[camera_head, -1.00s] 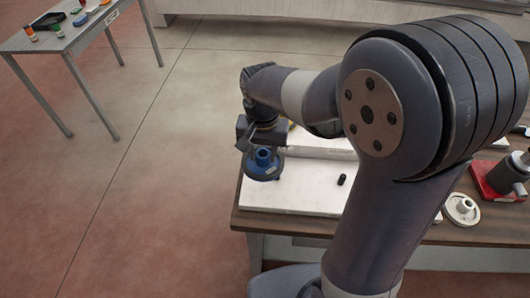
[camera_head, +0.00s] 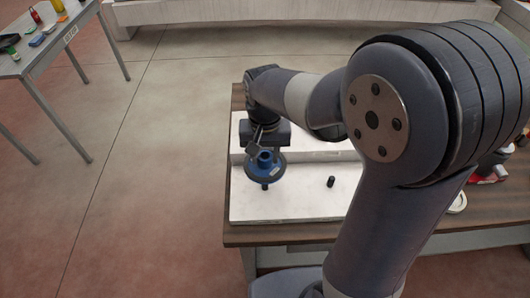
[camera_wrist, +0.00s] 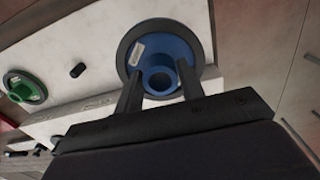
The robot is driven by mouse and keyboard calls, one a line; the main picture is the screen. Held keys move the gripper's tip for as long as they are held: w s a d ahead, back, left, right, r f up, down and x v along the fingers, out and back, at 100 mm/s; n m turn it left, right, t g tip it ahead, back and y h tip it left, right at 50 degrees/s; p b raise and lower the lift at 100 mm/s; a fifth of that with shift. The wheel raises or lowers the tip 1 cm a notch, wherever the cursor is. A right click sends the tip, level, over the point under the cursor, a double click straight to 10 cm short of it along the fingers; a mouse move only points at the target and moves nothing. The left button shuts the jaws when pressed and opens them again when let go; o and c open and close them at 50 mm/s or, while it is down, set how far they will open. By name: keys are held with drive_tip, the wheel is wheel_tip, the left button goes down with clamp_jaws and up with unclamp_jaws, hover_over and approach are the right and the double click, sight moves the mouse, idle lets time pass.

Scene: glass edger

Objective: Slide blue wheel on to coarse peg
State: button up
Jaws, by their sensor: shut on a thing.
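My gripper (camera_head: 257,139) is shut on the blue wheel (camera_head: 265,172), which has a dark rim and a raised blue hub. The wrist view shows the two fingers (camera_wrist: 160,76) at the hub of the wheel (camera_wrist: 178,52). The wheel is over the left part of a white board (camera_head: 290,205). A short black peg (camera_head: 265,187) shows just below the wheel's near edge; I cannot tell whether the wheel touches it. Another black peg (camera_head: 331,182) stands bare to the right, also in the wrist view (camera_wrist: 77,70). No label tells which is coarse.
A green wheel (camera_wrist: 24,88) lies on the board in the wrist view. The board rests on a brown table (camera_head: 270,234). My arm hides much of the right side. A side table (camera_head: 44,56) with small items stands far left, with open floor between.

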sight(265, 168)
drive_tip(key=shift+f+b, duration=2)
drive_tip(key=shift+f, duration=0.8)
drive_tip(key=shift+f+b, duration=1.65)
drive_tip(key=shift+f, duration=0.85)
drive_tip(key=o, duration=1.3)
drive_tip(key=shift+o, duration=0.2)
wheel_tip(265, 168, up, 11)
drive_tip(key=shift+f, duration=0.1)
wheel_tip(265, 168, down, 10)
drive_tip(key=shift+f, duration=0.2)
drive_tip(key=shift+r+p, duration=0.4)
drive_tip(key=shift+p, duration=0.05)
drive_tip(key=shift+f, duration=0.1)
